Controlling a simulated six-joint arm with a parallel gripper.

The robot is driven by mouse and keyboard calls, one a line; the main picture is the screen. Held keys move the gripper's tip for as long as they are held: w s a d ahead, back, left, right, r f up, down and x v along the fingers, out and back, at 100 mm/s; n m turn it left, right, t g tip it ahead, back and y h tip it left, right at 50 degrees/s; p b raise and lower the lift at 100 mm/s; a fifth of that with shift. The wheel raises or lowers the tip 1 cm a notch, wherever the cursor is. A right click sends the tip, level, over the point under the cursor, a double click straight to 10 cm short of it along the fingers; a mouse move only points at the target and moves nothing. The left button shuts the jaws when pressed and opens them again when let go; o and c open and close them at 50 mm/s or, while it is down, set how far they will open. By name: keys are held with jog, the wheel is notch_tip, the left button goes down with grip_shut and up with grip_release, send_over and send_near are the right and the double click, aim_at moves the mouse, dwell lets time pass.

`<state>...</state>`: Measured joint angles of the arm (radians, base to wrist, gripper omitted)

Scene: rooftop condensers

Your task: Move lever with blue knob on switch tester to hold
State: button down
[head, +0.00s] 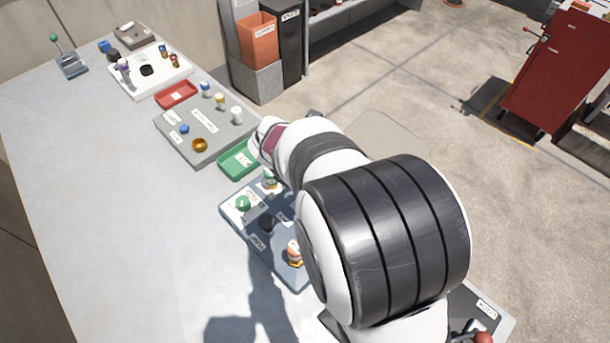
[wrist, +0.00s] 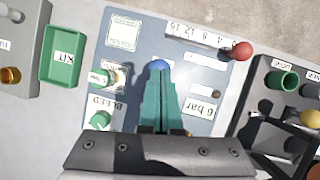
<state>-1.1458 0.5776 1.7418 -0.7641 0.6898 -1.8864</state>
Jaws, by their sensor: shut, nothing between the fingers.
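In the wrist view my gripper (wrist: 161,78) is shut, with its teal fingers side by side and empty. No label reading "hold" or naming the switch tester is legible.
A red knob (wrist: 242,50) stands at the panel's right edge, a green knob (wrist: 100,120) left of the fingers. A green tray (wrist: 68,52) lies to the left. A dark panel (wrist: 262,75) with knobs stands right. The table's left side (head: 100,180) is clear.

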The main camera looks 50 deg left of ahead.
dwell(0.4)
notch_tip(320, 180, up, 10)
jog(key=d, duration=0.1)
jog(key=shift+s+d, duration=0.15)
jog(key=shift+s, duration=0.1)
jog(key=shift+f, duration=0.1)
jog(key=d+r+m+g+h, duration=0.2)
jog(key=d+m+g, duration=0.1)
jog(key=d+m, duration=2.15)
jog(key=s+d+f+m+g+y, duration=0.2)
jog(key=s+d+m, duration=0.9)
jog(key=m, duration=0.8)
jog(key=shift+s+d+f, duration=0.15)
jog(key=shift+s+d, duration=0.1)
jog(key=shift+s, duration=0.65)
